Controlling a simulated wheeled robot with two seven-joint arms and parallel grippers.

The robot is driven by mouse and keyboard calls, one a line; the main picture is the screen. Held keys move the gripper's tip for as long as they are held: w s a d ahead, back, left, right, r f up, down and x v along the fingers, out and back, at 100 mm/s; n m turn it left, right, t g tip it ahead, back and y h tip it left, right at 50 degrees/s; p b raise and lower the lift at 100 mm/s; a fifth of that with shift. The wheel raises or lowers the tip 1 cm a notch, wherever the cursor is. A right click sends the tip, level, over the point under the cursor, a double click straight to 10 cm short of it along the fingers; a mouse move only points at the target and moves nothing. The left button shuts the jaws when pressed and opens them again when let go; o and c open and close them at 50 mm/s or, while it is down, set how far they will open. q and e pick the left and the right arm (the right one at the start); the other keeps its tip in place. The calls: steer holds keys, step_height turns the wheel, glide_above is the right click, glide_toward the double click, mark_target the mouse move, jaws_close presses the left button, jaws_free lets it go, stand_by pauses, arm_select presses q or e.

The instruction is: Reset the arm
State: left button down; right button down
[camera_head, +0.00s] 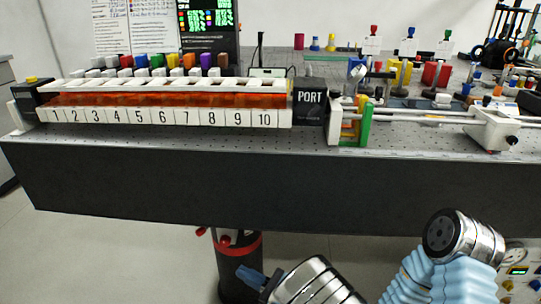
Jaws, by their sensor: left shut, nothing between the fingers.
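My left gripper (247,273) shows at the bottom of the head view as a small blue tip in front of a silver wrist. It is shut and empty, in front of and below the bench's front edge, touching nothing I can see. A silver and light-blue section of my own arm shows to its right. My right gripper does not show.
The dark-fronted bench (200,185) spans the view. It bears a white rack (165,117) numbered 1 to 10, a black PORT block (311,100), a green-framed fixture (366,125) and a white rail carriage (494,128). A dark post (238,270) stands below. Floor at left is clear.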

arm_select(q)
steer(key=s+a+f+n+g+h, duration=0.35)
steer(key=s+a+f+g, duration=0.2)
steer(key=a+f, duration=0.4)
steer(key=s+d+f+n+g+h, duration=0.1)
steer(key=s+f+n+g+h, duration=0.3)
steer(key=s+f+g+h, duration=0.5)
steer(key=s+d+f+n+h, duration=0.3)
steer(key=s+d+f+n, duration=0.1)
steer(key=f, duration=0.1)
steer(key=w+n+t+h, duration=0.1)
steer(key=n+t+h, duration=0.1)
steer(key=n, duration=0.2)
steer(key=w+d+n+t+h, duration=0.1)
steer(key=w+n+t+h, duration=0.1)
steer(key=n, duration=0.3)
steer(key=w+d+n+t+h, duration=0.1)
steer(key=n+t+h, duration=0.1)
steer(key=n+t, duration=0.1)
steer(key=shift+w+n+h, duration=0.15)
steer(key=shift+n+h, duration=0.1)
steer(key=shift+n, duration=0.4)
